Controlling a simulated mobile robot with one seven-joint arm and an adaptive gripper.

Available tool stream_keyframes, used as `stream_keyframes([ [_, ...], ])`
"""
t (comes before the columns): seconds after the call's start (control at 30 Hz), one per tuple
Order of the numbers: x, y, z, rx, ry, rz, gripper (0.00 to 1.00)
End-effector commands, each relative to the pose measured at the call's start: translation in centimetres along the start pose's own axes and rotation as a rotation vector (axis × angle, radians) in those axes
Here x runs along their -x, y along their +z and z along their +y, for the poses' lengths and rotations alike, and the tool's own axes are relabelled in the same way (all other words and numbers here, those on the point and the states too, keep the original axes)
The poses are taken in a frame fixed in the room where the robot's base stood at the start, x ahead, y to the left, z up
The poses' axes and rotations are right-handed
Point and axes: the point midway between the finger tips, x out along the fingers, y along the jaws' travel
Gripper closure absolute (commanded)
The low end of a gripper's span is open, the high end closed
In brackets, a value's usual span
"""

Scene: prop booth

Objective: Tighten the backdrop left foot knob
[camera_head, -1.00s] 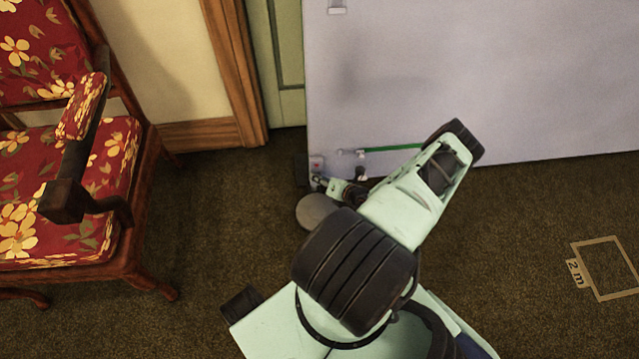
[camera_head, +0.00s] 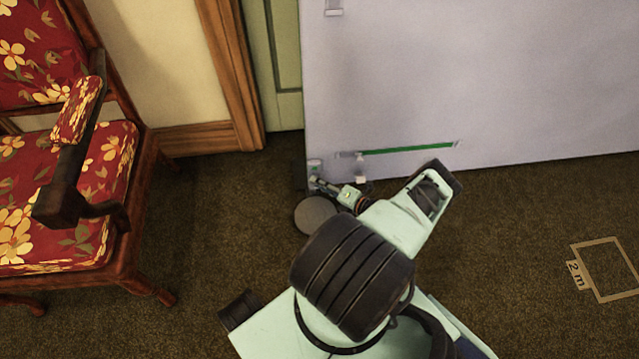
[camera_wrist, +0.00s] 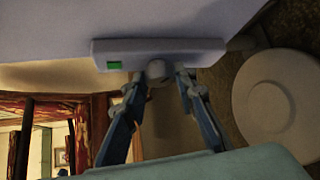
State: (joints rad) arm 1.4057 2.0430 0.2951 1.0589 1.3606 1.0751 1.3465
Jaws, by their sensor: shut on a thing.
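The backdrop (camera_head: 480,80) is a large pale lilac panel, standing upright behind my arm. Its left foot knob (camera_wrist: 156,69) is a small pale round knob under a pale bar with a green square (camera_wrist: 115,65) in the wrist view. My gripper (camera_wrist: 160,78) has its two fingers shut on the knob, one on each side. In the head view my gripper (camera_head: 324,187) is at the panel's lower left corner, where the knob is too small to make out. A round grey foot disc (camera_head: 316,215) lies on the carpet beside it; it is pale in the wrist view (camera_wrist: 275,100).
A red floral armchair (camera_head: 75,170) stands at the left. A green strip (camera_head: 408,148) runs along the panel's lower part, beside a small white fitting (camera_head: 360,170). A tan "2 m" floor marking (camera_head: 605,268) lies at the right. Carpet between chair and foot is clear.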

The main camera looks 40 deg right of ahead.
Motion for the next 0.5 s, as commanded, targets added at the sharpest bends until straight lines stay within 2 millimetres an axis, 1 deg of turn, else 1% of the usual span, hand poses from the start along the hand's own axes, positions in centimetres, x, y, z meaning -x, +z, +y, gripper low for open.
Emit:
stream_keyframes([
  [0.4,-0.08,0.08,0.09,-0.005,0.006,-0.002,0.99],
  [0.43,-0.08,0.09,0.09,-0.005,0.006,-0.002,0.71],
  [0.5,-0.08,0.09,0.09,-0.004,0.006,-0.002,0.64],
])
